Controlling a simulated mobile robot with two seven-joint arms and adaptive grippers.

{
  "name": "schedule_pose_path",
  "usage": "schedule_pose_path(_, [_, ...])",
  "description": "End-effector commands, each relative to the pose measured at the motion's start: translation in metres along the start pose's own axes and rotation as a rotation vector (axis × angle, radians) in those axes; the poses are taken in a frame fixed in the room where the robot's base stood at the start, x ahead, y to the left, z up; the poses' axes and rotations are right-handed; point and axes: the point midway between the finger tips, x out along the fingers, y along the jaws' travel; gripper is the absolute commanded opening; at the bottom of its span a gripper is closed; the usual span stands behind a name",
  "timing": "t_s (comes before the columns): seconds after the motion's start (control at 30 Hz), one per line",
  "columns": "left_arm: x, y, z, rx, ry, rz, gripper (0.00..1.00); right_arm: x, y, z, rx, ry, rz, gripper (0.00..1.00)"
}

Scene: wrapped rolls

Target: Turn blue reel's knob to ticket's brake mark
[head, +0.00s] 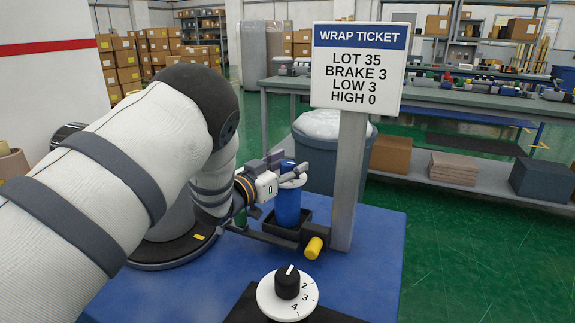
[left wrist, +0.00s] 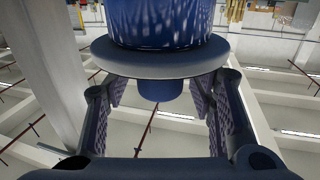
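The wrap ticket (head: 357,65) reads LOT 35, BRAKE 3, LOW 3, HIGH 0. The blue reel (head: 287,208) stands upright in a dark holder, with a pale flange and a blue hub on top. A black knob (head: 287,286) sits on a white dial (head: 268,303) in front; its white mark points up, short of the visible 2, 3 and 4. My left gripper (head: 287,167) is at the reel's top. In the left wrist view its open fingers (left wrist: 160,100) straddle the small blue hub (left wrist: 160,90) beside the grey flange (left wrist: 160,62), with gaps visible. My right gripper is out of view.
A grey post (head: 348,185) carries the ticket close right of the reel. A yellow-ended bar (head: 314,246) is at the holder's front. The blue tabletop (head: 370,250) is clear at right. A lined bin (head: 320,155) stands behind, before a long workbench (head: 450,97).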

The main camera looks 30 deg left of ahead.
Motion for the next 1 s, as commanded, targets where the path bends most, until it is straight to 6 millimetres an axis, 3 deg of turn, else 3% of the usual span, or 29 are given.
schedule_pose_path(0.27, [-0.003,-0.001,0.000,0.000,-0.001,-0.002,0.51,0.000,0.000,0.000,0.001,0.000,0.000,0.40])
schedule_pose_path(0.37, [-0.020,-0.002,0.000,-0.002,-0.002,-0.004,0.51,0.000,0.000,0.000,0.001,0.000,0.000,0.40])
schedule_pose_path(0.6, [-0.085,-0.001,0.000,-0.002,-0.002,-0.005,0.51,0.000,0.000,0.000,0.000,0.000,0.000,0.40])
schedule_pose_path(0.7, [-0.104,-0.001,0.000,-0.001,-0.001,-0.002,0.51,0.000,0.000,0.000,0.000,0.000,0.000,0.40])
schedule_pose_path(0.83, [-0.118,0.000,0.000,-0.001,-0.001,-0.002,0.51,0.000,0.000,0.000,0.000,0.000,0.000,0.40])
schedule_pose_path(1.0, [-0.121,0.000,0.000,0.000,0.001,0.000,0.51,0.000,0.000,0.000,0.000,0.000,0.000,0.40])
